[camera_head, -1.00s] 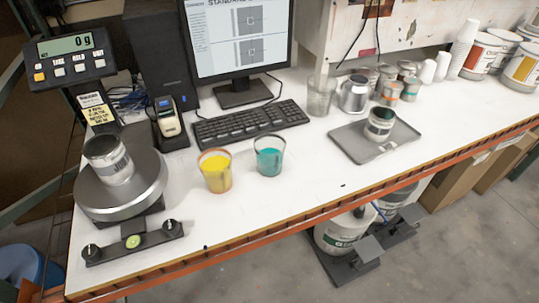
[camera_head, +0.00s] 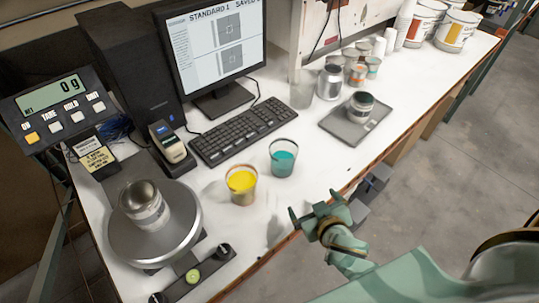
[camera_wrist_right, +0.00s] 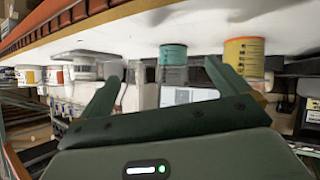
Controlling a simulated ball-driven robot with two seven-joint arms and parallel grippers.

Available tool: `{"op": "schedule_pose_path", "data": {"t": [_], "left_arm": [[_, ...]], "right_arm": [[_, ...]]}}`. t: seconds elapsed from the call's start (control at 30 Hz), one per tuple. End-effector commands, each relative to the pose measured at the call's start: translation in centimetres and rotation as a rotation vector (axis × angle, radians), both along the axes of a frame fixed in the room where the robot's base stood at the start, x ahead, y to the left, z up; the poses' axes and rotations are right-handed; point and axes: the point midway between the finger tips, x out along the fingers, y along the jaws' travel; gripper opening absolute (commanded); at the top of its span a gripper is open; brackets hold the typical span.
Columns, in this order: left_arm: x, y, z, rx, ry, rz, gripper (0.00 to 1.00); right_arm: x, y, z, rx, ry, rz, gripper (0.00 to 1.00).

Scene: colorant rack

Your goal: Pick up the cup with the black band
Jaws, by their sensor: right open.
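A clear cup with teal liquid (camera_head: 283,160) stands on the white table; its rim line looks dark. It also shows upside down in the right wrist view (camera_wrist_right: 173,56). A clear cup with yellow liquid (camera_head: 241,186) stands to its left, with a brownish-orange rim; it also shows in the right wrist view (camera_wrist_right: 244,55). My right gripper (camera_head: 314,204) is open and empty by the table's front edge, in front of the teal cup and apart from it. In the right wrist view (camera_wrist_right: 162,74) its fingers are spread, with the teal cup beyond. My left gripper is not in view.
A scale (camera_head: 120,243) with a metal can (camera_head: 146,205) stands at the left. A keyboard (camera_head: 243,130) lies behind the cups. Several cups and cans stand at the back right. Table is clear between teal cup and tray.

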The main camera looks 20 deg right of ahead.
Motion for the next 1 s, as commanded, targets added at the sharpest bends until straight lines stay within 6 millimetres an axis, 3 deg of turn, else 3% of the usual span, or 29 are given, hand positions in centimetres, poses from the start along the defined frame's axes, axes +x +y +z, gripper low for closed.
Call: {"op": "schedule_pose_path", "data": {"t": [0.1, 0.27, 0.63, 1.0], "left_arm": [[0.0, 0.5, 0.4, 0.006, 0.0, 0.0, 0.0], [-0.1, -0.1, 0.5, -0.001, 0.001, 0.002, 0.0], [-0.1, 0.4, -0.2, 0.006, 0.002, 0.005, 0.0], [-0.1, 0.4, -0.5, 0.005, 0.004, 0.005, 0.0]], "right_arm": [[1.1, 0.8, 1.9, 0.107, -0.102, -0.004, 1.0], [2.3, 1.6, 3.0, 0.196, -0.173, 0.001, 1.0], [9.9, 1.1, -0.1, 0.2, -0.178, 0.001, 1.0], [13.9, 0.7, -1.4, 0.2, -0.177, 0.0, 1.0]]}}
